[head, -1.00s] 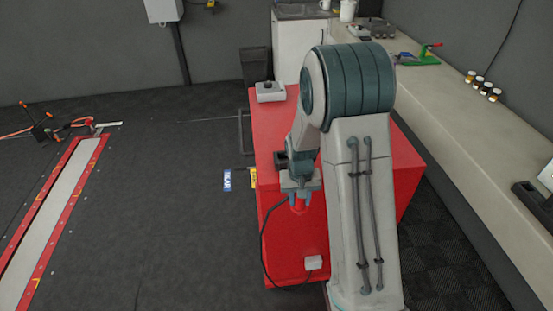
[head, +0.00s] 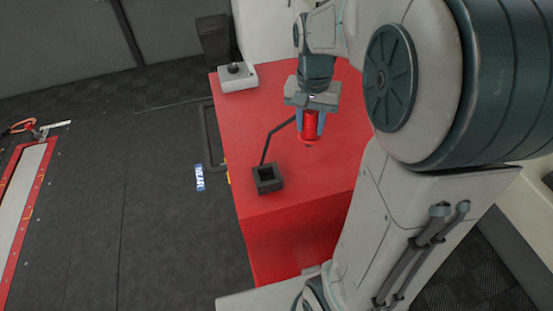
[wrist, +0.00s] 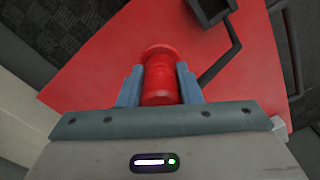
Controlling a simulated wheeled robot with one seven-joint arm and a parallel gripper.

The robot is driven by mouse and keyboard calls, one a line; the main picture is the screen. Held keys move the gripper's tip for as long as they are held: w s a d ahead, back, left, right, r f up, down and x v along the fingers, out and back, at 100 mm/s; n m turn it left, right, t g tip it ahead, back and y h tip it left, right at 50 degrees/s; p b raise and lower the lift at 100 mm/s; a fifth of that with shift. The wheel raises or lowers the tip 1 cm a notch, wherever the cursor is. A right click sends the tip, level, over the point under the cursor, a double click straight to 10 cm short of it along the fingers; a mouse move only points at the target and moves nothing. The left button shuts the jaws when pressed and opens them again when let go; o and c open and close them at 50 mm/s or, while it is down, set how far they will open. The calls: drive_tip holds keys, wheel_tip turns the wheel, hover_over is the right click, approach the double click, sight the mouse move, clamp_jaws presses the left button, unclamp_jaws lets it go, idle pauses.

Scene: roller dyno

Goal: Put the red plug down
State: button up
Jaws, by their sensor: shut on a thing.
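The red plug (head: 311,126) is a short red cylinder held upright between the blue fingers of my gripper (head: 311,118). My gripper is shut on it, pointing down over the red bench top (head: 230,105). The plug's lower end looks clear of the surface, though the height is hard to judge. In the wrist view the plug (wrist: 160,75) sits between both fingers, with the red top behind it.
A black square open socket (head: 268,179) on a bent bar stands at the bench's near left edge. A grey box with a black knob (head: 237,76) sits at the far left corner. The red top between them is clear. A dark bin (head: 213,40) stands behind.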

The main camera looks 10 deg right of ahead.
drive_tip(key=a+f+p, duration=0.1)
drive_tip(key=a+f, duration=0.5)
drive_tip(key=a, duration=0.1)
drive_tip(key=a+f+p, duration=0.1)
drive_tip(key=a+f, duration=0.2)
drive_tip(key=f, duration=0.1)
drive_tip(key=shift+w+a+f+p, duration=0.1)
drive_tip(key=shift+w+a+p, duration=0.25)
drive_tip(key=shift+w+a, duration=0.05)
drive_tip(key=shift+f, duration=0.2)
drive_tip(key=shift+f+b, duration=0.4)
drive_tip(key=shift+b, duration=0.05)
drive_tip(key=o, duration=0.8)
drive_tip(key=shift+r, duration=0.1)
drive_tip(key=shift+o, duration=0.2)
drive_tip(key=shift+r, duration=0.1)
